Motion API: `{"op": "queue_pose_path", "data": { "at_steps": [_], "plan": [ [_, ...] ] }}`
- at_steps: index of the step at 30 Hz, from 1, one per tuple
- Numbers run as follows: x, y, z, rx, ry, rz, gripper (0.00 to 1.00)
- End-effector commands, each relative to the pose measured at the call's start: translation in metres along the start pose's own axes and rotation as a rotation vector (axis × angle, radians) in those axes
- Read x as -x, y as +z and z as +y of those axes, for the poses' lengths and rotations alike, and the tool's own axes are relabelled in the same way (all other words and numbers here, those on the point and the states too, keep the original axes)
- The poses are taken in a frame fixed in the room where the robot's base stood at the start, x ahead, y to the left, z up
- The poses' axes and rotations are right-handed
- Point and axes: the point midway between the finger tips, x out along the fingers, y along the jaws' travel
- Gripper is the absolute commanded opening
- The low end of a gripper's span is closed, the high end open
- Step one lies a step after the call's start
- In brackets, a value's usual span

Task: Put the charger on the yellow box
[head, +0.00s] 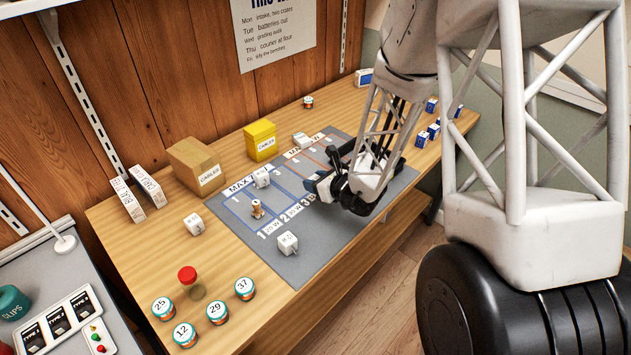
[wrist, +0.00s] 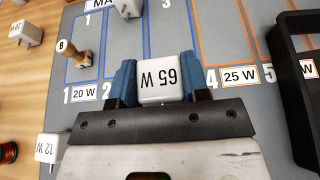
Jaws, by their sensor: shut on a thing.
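My gripper (head: 321,188) is low over the right part of the grey mat in the head view. In the wrist view my gripper (wrist: 157,80) has its blue fingers closed on the sides of a white charger (wrist: 158,76) marked 65 W. In the head view the charger is partly hidden by my gripper. Whether it touches the mat I cannot tell. The yellow box (head: 261,137), with a white label, stands at the back of the table, beyond the mat and left of my gripper. It is not in the wrist view.
The grey mat (head: 232,229) has marked lanes, a small wooden piece (head: 257,208) and other white chargers, one at the front (head: 288,243). A brown cables box (head: 195,166) stands left of the yellow box.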

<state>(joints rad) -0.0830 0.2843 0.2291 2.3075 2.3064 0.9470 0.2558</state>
Motion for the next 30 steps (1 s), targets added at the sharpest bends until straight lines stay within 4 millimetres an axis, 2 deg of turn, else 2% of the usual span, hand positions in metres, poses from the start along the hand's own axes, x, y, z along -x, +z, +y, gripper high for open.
{"op": "queue_pose_path", "data": {
  "at_steps": [5, 11, 17, 24, 30],
  "plan": [
    [-0.003, 0.004, 0.0, 0.003, 0.008, -0.003, 0.17],
    [-0.02, 0.026, 0.001, 0.018, 0.059, -0.015, 0.17],
    [-0.052, 0.071, 0.005, 0.052, 0.16, -0.029, 0.17],
    [-0.09, 0.134, 0.015, 0.106, 0.284, -0.021, 0.17],
    [-0.108, 0.167, 0.022, 0.14, 0.343, -0.006, 0.17]
  ]
}}
